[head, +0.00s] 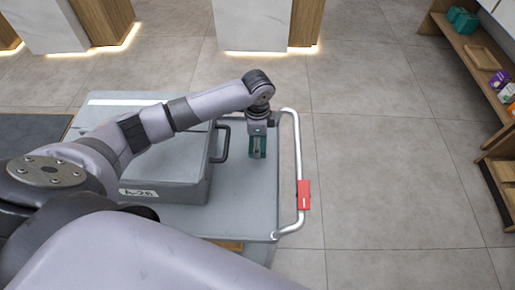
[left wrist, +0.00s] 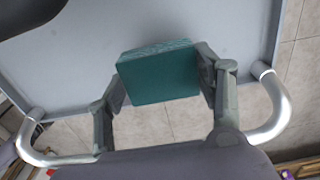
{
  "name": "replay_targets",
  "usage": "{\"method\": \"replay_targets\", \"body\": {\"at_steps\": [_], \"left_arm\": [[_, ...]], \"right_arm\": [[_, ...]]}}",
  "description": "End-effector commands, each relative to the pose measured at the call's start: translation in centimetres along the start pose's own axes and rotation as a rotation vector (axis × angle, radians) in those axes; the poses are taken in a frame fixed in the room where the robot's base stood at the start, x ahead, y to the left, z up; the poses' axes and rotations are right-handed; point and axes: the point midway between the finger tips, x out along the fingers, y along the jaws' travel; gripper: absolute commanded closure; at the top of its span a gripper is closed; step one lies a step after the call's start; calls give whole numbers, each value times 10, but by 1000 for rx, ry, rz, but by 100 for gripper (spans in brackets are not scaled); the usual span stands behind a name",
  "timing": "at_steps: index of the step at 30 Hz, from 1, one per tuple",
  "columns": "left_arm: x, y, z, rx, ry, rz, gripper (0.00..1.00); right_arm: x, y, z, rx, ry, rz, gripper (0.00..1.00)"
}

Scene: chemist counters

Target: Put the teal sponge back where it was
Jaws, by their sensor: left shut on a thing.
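The teal sponge (left wrist: 160,77) is a block between the two fingers of my left gripper (left wrist: 160,88) in the left wrist view. The gripper is shut on it. In the head view my left gripper (head: 257,150) points down over the grey cart top (head: 245,200), to the right of the grey case. Only part of the sponge shows there, at the fingers. I cannot tell whether the sponge touches the cart top. My right gripper is not in view.
A grey case labelled A-26 (head: 165,194) with a dark handle fills the cart's left part. A white rail (head: 297,150) with a red tag (head: 303,195) borders the right end. Teal items (head: 463,20) and a wooden tray (head: 482,58) sit on the right shelf. Open floor lies between.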

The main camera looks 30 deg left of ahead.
Motion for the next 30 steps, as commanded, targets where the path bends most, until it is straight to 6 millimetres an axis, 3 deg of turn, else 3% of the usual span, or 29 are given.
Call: {"method": "replay_targets", "body": {"at_steps": [10,23,24,30], "left_arm": [[42,0,0,-1,-1,1,65],[49,0,0,0,0,0,65],[49,0,0,1,0,-1,36],[48,0,0,0,0,-1,23]], "right_arm": [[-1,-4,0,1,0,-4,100],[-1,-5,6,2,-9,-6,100],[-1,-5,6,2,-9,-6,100],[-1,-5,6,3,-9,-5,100]]}}
